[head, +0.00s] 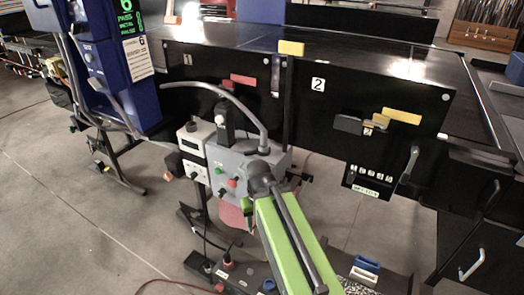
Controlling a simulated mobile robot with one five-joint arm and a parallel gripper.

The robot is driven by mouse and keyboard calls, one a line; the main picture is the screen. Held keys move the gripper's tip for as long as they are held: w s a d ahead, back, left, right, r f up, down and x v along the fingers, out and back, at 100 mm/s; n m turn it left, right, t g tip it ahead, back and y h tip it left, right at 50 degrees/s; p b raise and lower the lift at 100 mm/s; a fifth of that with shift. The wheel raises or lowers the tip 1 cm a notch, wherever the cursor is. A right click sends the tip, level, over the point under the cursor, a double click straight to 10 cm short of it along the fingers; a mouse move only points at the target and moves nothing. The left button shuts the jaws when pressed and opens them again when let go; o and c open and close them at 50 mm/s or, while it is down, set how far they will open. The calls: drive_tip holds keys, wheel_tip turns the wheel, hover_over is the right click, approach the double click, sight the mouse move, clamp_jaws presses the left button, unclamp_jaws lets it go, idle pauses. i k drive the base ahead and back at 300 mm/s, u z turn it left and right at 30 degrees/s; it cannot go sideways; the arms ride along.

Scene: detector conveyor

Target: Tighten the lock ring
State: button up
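My green and black arm reaches up from the bottom toward a grey control box (228,164). My gripper (260,174) is a dark shape at the box's right front, and I cannot make out its fingers or whether it touches the box. A thick grey conduit (232,97) arches over from the left and drops into a fitting (263,148) on top of the box, just above my gripper. I cannot pick out the lock ring clearly; it may be part of this fitting or be hidden by my gripper.
The box has small green and red buttons and a black part (226,122) on top. A pale grey unit (195,150) stands close on its left. Black conveyor panels (330,125) marked 1 and 2 rise behind. A blue detector column (118,75) stands left. Open floor (70,215) lies lower left.

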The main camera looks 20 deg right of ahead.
sight(254, 152)
drive_tip(key=u, duration=1.95)
drive_tip(key=i, duration=0.45)
drive_tip(key=u, duration=0.1)
drive_tip(key=k, duration=0.9)
drive_tip(key=z, duration=0.15)
drive_tip(key=i, duration=0.9)
drive_tip(key=u, duration=0.1)
